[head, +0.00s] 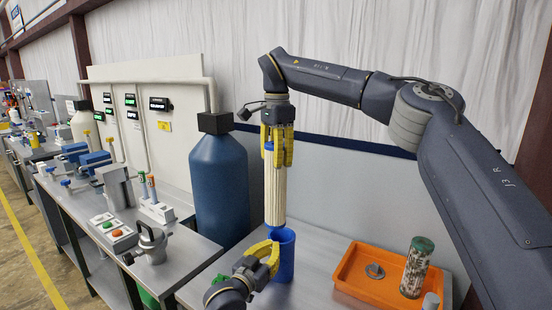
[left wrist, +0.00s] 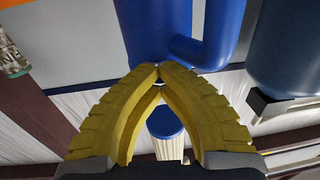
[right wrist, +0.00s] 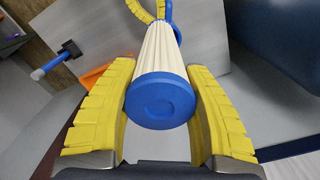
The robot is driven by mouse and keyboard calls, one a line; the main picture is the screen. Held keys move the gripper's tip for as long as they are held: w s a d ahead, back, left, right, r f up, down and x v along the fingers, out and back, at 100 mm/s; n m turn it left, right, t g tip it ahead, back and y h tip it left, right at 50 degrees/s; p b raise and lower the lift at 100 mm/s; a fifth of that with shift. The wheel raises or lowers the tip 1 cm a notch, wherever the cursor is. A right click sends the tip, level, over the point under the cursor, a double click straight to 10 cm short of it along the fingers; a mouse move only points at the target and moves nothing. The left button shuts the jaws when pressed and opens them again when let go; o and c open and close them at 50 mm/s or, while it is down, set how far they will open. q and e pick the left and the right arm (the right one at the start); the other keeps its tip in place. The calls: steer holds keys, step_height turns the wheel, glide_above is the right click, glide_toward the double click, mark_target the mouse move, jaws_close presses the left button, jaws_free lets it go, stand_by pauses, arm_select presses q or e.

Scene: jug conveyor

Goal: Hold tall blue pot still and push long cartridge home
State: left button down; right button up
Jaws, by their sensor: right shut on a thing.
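The long cartridge (head: 275,195), cream and pleated with blue ends, hangs upright in my right gripper (head: 277,155). In the right wrist view its blue end cap (right wrist: 160,100) sits between the yellow fingers. The tall blue pot (head: 286,262) stands on the bench beneath it. The cartridge's lower end is at or just above the pot's mouth; I cannot tell if it has entered. My left gripper (head: 270,255) is at the pot's left side. In the left wrist view its fingertips meet beside the pot (left wrist: 158,30); whether they pinch any of it is unclear.
An orange tray (head: 345,288) stands right of the pot, with a metal part (head: 375,271) and a green-lidded jar (head: 416,268). A large dark-blue bottle (head: 219,185) stands behind to the left. A bench with fixtures (head: 150,243) runs along the left.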

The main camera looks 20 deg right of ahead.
arm_select(q)
steer(key=shift+f, duration=0.15)
steer(key=c, duration=2.1)
jaws_free()
steer(key=o, duration=0.4)
steer(key=v, duration=1.2)
